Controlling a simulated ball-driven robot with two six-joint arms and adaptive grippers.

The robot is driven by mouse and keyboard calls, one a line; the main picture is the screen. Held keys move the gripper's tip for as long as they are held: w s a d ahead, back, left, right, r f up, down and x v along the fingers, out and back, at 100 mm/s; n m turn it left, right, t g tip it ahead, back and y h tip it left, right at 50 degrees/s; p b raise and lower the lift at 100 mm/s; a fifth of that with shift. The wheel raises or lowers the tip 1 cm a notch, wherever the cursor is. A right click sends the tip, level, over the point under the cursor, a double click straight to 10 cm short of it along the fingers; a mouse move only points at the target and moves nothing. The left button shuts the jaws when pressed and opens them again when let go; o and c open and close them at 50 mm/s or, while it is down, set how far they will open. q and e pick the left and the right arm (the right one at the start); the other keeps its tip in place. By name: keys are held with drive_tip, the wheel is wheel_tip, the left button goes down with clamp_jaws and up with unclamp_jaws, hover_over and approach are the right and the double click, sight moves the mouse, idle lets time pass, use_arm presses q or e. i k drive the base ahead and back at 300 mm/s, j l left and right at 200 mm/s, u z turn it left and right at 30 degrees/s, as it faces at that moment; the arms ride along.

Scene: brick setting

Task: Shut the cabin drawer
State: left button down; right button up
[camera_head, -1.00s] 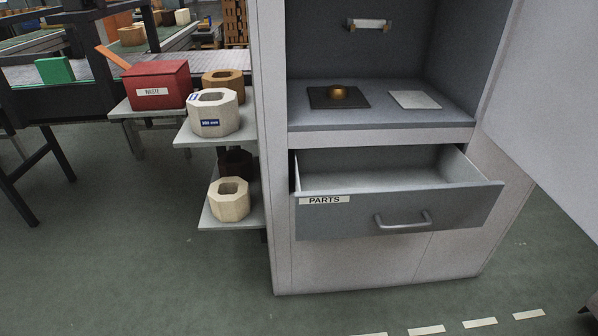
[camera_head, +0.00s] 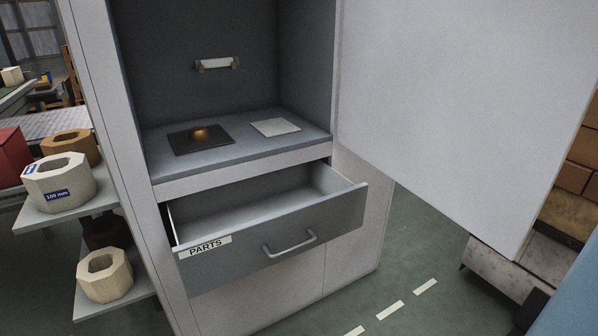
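The cabin drawer (camera_head: 330,222) is a grey drawer pulled out of the light grey cabinet (camera_head: 350,262). Its front bears a label reading "PARTS" (camera_head: 204,246) and a bar handle (camera_head: 290,243). The part of its inside that shows looks empty. Neither of my grippers is in view.
The cabinet door (camera_head: 450,110) stands open on the right, above and beside the drawer. A dark pad with a brass piece (camera_head: 200,135) and a white plate (camera_head: 275,127) lie on the shelf above. Side shelves at left hold octagonal blocks (camera_head: 104,276). Green floor lies in front.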

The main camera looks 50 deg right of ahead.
sight(225, 234)
drive_tip(key=z, duration=1.4)
